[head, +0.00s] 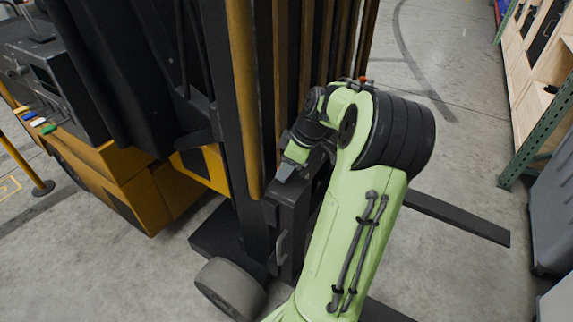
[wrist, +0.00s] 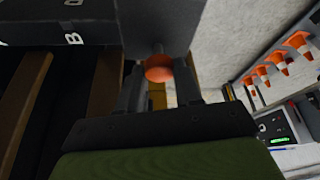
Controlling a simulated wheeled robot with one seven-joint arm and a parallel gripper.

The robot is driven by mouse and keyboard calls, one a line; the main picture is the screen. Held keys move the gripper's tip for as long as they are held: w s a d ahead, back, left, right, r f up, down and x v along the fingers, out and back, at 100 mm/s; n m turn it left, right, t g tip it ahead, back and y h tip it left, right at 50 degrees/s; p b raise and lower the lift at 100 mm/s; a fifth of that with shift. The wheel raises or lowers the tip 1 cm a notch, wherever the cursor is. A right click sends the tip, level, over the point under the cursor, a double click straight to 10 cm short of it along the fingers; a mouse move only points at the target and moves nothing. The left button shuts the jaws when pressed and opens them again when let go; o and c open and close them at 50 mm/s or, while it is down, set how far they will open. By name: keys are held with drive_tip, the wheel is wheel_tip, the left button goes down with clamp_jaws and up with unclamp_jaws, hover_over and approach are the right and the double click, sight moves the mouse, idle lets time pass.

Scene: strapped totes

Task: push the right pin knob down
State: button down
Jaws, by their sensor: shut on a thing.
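In the wrist view an orange round pin knob (wrist: 158,68) sits on a short grey stem under a dark grey block. My gripper (wrist: 159,78) has one dark finger on each side of the knob and is shut on it. In the head view my gripper (head: 285,172) reaches to the black carriage of the forklift (head: 291,225); the knob between its fingers cannot be made out there. Whether it is the right one cannot be told from these views.
The yellow and black forklift (head: 175,195) fills the left, its mast (head: 243,95) close beside my arm. A dark fork (head: 460,217) sticks out to the right. A shelf rack (head: 540,95) stands at the far right. Grey floor (head: 440,120) is open between.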

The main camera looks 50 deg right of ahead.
drive_tip(key=c, duration=1.1)
unclamp_jaws()
drive_tip(key=shift+s+d, duration=0.1)
drive_tip(key=shift+d, duration=0.05)
drive_tip(key=shift+c, duration=0.2)
drive_tip(key=o, duration=0.4)
drive_tip(key=shift+d+f, duration=0.1)
drive_tip(key=shift+d, duration=0.05)
drive_tip(key=p+v, duration=0.6)
drive_tip(key=v, duration=0.9)
drive_tip(key=shift+r+p, duration=0.35)
drive_tip(key=shift+r, duration=0.1)
